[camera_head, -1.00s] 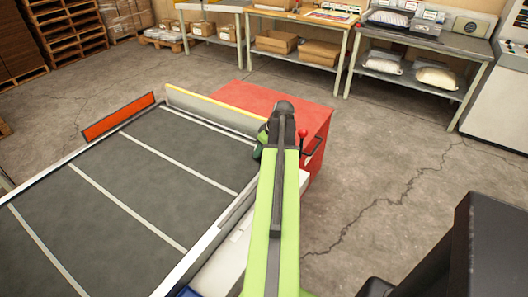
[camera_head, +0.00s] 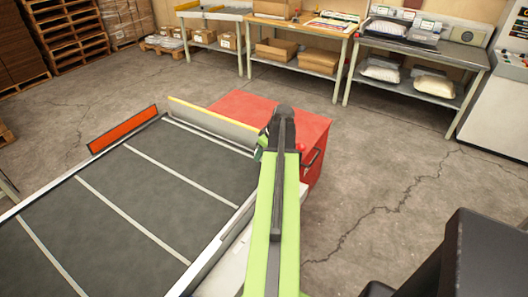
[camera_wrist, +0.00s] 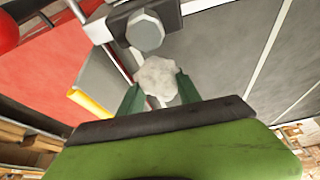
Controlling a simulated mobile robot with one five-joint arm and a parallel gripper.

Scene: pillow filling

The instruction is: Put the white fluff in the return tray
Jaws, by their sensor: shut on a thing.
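The white fluff (camera_wrist: 157,80) is a small rough whitish lump in the wrist view. My gripper (camera_wrist: 160,88) has its two dark green fingers shut on it, one on each side. In the head view my gripper (camera_head: 262,150) is mostly hidden behind the end of my green arm, at the right far corner of the conveyor by the red cabinet. The fluff is hidden there. I cannot clearly pick out the return tray in either view.
A grey conveyor (camera_head: 140,215) with white stripes and an orange end board (camera_head: 122,130) fills the left. A red cabinet (camera_head: 300,125) stands beyond it. Work tables (camera_head: 300,35) with boxes line the back. Cracked concrete floor (camera_head: 390,170) is free at right.

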